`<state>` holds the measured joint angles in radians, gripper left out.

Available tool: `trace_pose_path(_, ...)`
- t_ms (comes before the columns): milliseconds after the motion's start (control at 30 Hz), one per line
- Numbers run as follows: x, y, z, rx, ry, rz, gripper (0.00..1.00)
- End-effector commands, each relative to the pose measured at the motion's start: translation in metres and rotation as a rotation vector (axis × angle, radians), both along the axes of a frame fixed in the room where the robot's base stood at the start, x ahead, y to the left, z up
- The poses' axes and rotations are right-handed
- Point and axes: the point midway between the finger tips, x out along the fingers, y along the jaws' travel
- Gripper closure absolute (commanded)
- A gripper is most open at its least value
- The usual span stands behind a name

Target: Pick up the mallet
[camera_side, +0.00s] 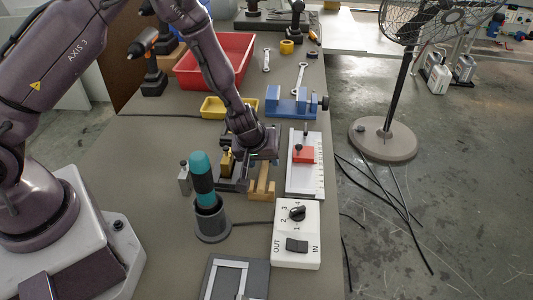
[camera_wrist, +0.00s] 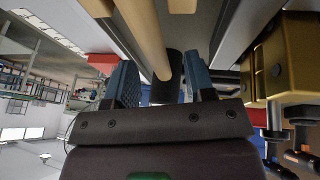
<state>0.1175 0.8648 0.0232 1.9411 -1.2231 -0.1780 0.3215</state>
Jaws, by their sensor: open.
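In the wrist view, a tan wooden rod (camera_wrist: 146,38) with a dark cylindrical end (camera_wrist: 167,78) runs between the two blue-grey fingers of my gripper (camera_wrist: 160,80). It looks like the mallet's handle; I cannot make out the head. The fingers are open on either side of it, with space visible between them. In the side view, my gripper (camera_side: 253,152) is low over the bench, just above a light wooden stand (camera_side: 262,190). The mallet is mostly hidden behind my gripper there.
A teal-handled tool (camera_side: 201,172) stands in a grey holder (camera_side: 213,222) at front left. A white ruled plate (camera_side: 312,178) with a red block (camera_side: 303,154) lies to the right. A blue vise (camera_side: 291,104) and yellow tray (camera_side: 216,107) are behind. A white switch box (camera_side: 296,258) sits in front.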

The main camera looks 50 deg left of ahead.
Motion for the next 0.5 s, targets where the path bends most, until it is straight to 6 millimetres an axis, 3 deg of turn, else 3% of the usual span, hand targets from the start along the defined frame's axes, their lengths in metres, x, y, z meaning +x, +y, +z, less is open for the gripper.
trace_pose_path(200,0.01,0.004,-0.022,0.0,0.0,0.0,0.51)
trace_pose_path(433,0.011,0.004,-0.023,0.0,-0.001,-0.001,0.51)
trace_pose_path(467,0.011,0.004,-0.023,0.0,-0.001,-0.001,0.53)
trace_pose_path(500,0.011,0.004,-0.023,0.0,-0.001,-0.001,0.62)
